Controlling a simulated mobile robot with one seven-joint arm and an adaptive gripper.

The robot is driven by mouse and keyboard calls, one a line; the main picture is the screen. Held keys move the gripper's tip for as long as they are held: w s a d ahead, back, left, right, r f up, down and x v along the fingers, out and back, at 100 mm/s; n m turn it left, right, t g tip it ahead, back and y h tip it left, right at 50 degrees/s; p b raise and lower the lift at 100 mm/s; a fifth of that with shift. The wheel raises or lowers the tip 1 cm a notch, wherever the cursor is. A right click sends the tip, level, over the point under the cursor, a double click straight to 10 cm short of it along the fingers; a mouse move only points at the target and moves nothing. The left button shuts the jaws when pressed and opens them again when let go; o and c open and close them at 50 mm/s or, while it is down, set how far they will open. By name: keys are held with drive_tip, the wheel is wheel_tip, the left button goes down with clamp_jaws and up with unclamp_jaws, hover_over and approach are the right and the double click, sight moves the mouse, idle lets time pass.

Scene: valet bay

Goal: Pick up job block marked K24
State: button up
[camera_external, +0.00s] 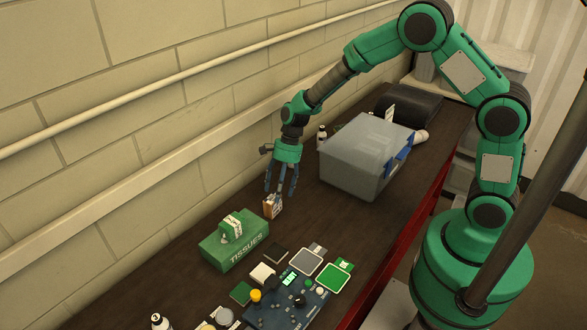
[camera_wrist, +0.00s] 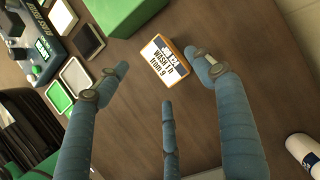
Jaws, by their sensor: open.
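An orange-edged block (camera_external: 272,206) with a white label stands on the dark bench. In the wrist view the block (camera_wrist: 164,60) reads "WASH 1h from 9" below a mark I cannot make out. I cannot read K24 on any block. My gripper (camera_external: 281,192) is open, pointing down just above and around the block. In the wrist view the fingers of my gripper (camera_wrist: 160,74) are spread and empty, with the block beyond their tips. I cannot tell whether any finger touches it.
A green tissue box (camera_external: 232,247) with a tagged item on top stands near the block. White (camera_external: 262,275), dark (camera_external: 275,252) and green (camera_external: 240,292) pieces lie by a blue control panel (camera_external: 286,304). A translucent lidded bin (camera_external: 352,168) stands to the right. The wall is close behind.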

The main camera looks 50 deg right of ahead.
drive_tip(key=shift+w+b+x, duration=0.15)
drive_tip(key=shift+b+x, duration=0.1)
drive_tip(key=shift+x, duration=1.05)
drive_tip(key=shift+w+b+x, duration=0.15)
drive_tip(key=shift+b+x, duration=0.05)
drive_tip(key=shift+x, duration=1.1)
drive_tip(key=shift+a, duration=0.15)
drive_tip(key=c, duration=1.3)
drive_tip(key=shift+r, duration=0.1)
drive_tip(key=shift+c, duration=0.2)
drive_tip(key=shift+r, duration=0.4)
wheel_tip(320, 180, up, 3)
drive_tip(key=shift+r+p, duration=0.1)
drive_tip(key=shift+p, duration=0.35)
drive_tip(key=s+d, duration=0.4)
drive_tip(key=s, duration=1.1)
drive_tip(key=shift+s+d+r+p, duration=0.15)
drive_tip(key=shift+s+r+p, duration=0.05)
drive_tip(key=shift+r+p, duration=0.25)
